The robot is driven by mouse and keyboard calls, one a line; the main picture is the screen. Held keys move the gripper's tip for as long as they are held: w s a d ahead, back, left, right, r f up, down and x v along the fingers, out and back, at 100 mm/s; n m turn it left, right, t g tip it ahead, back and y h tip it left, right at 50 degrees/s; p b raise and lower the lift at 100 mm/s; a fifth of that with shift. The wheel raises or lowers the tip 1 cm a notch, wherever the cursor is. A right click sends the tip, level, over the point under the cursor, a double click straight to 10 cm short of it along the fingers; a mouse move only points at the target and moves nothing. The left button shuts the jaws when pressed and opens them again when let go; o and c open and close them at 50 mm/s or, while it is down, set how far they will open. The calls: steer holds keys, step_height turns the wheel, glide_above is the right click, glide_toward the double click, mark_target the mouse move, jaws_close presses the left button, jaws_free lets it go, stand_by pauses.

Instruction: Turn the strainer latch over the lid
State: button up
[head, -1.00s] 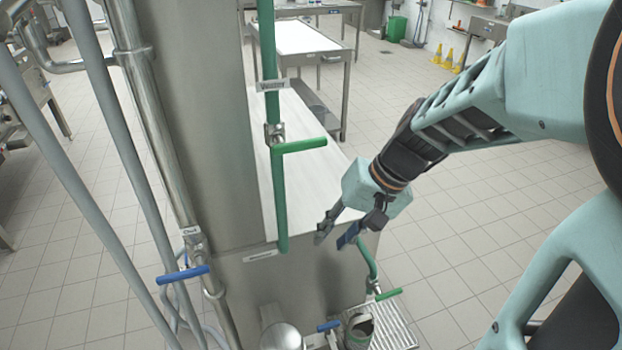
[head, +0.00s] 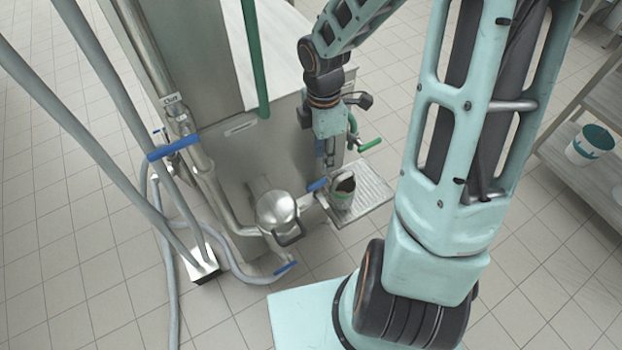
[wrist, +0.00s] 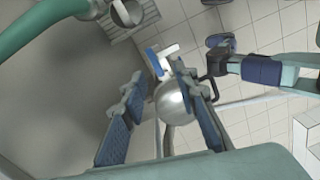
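The strainer is a round metal pot with a domed shiny lid (head: 277,208) at the foot of the steel machine. A dark loop, which looks like the latch (head: 291,238), shows at the lid's front edge. In the wrist view the lid (wrist: 173,103) shows between and beyond my fingers, and the dark latch (wrist: 213,88) lies just right of the right finger. My gripper (wrist: 160,80) is open and empty, apart from the lid. In the head view my gripper (head: 327,155) points down, behind and to the right of the lid; its fingertips are partly hard to make out.
A cup (head: 342,192) stands on a ribbed drip tray (head: 370,185) right of the strainer. Grey hoses (head: 75,60) run at left. A bucket (head: 585,150) sits on a shelf at right.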

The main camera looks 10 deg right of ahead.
mark_target(317, 183)
steer(key=f+b, duration=0.1)
steer(key=f, duration=0.2)
steer(key=a+f+n+b, duration=0.1)
steer(key=f, duration=0.3)
steer(key=f+n+b, duration=0.1)
steer(key=f, duration=0.3)
steer(key=shift+w+a+f+b, duration=0.15)
steer(key=shift+w+f+b, duration=0.1)
steer(key=shift+w+b, duration=0.15)
steer(key=shift+c, duration=0.6)
jaws_close()
